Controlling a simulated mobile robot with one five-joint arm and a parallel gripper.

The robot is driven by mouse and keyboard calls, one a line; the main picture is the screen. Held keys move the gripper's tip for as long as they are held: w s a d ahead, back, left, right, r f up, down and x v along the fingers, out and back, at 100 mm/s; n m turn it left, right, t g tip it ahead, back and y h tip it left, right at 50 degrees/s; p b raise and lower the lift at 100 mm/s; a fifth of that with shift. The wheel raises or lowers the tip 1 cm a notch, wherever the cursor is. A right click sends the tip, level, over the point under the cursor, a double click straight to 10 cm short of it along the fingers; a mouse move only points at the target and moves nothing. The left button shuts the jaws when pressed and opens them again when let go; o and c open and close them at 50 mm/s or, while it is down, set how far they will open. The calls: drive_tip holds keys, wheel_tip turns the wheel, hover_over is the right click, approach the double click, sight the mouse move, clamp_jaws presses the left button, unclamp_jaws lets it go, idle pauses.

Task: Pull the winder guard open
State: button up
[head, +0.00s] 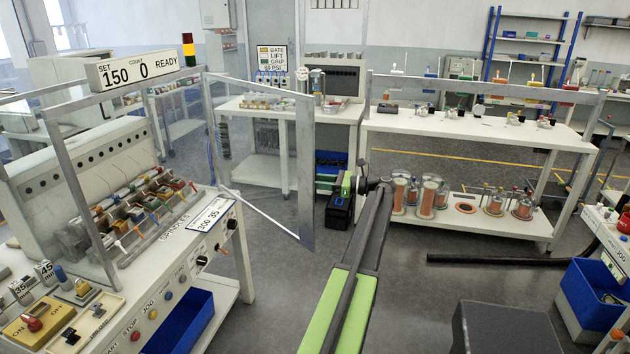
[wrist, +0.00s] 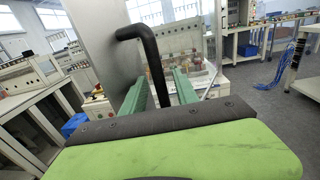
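The winder (head: 110,190) stands at the left, with a row of spindles inside. Its guard (head: 306,150), a clear panel in a grey metal frame, stands swung out from the machine front at an angle. In the wrist view a black bent handle (wrist: 151,55) rises in front of a grey translucent panel. My gripper (wrist: 161,76) has its two green fingers apart. The lower part of the handle runs between them; I cannot tell whether either finger touches it. In the head view my arm reaches toward the middle, right of the guard, and the fingers are not clear.
A counter sign (head: 137,66) is above the winder, and a blue bin (head: 180,322) is below its front. A white bench (head: 480,125) with spools on its lower shelf stands behind my arm. Another blue bin (head: 592,293) is at right.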

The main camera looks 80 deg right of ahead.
drive_tip(key=s+d, duration=0.1)
drive_tip(key=s, duration=1.6)
drive_tip(key=shift+s, duration=0.2)
drive_tip(key=shift+d, duration=0.1)
drive_tip(key=shift+c, duration=0.2)
